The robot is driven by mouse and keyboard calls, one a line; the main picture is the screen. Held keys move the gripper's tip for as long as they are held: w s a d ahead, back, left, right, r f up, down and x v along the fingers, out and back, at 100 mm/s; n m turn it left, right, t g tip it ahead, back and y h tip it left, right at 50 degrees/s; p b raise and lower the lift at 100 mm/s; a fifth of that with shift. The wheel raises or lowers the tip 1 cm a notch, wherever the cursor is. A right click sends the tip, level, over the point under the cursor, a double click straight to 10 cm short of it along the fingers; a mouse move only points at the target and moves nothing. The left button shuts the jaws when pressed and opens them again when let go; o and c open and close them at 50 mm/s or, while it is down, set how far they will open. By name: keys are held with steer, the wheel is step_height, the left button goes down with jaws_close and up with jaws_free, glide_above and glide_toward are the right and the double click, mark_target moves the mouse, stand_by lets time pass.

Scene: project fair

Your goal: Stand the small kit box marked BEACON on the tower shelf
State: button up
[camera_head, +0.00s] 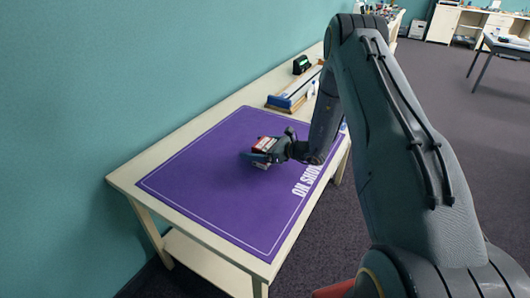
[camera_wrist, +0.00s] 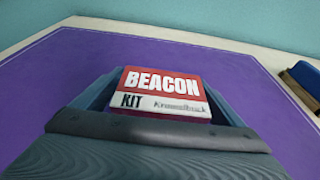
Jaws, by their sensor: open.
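The small kit box (camera_wrist: 163,92) has a red band reading BEACON and a white band reading KIT. It also shows at the end of my arm in the head view (camera_head: 266,143), over the purple mat. My gripper (camera_head: 258,157) is open, with its blue-grey fingers on either side of the box; the near part of the box is hidden by the gripper body in the wrist view. Whether the fingers touch the box I cannot tell. I cannot make out a tower shelf in either view.
The purple mat (camera_head: 205,176), lettered ON SHO..., covers much of the cream table (camera_head: 124,178). A blue and wooden item (camera_head: 293,92) and a dark green item (camera_head: 301,64) stand at the table's far end. The mat's near part is clear. A teal wall runs along the left.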

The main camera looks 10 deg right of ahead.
steer(key=c, duration=1.3)
steer(key=shift+r, duration=0.1)
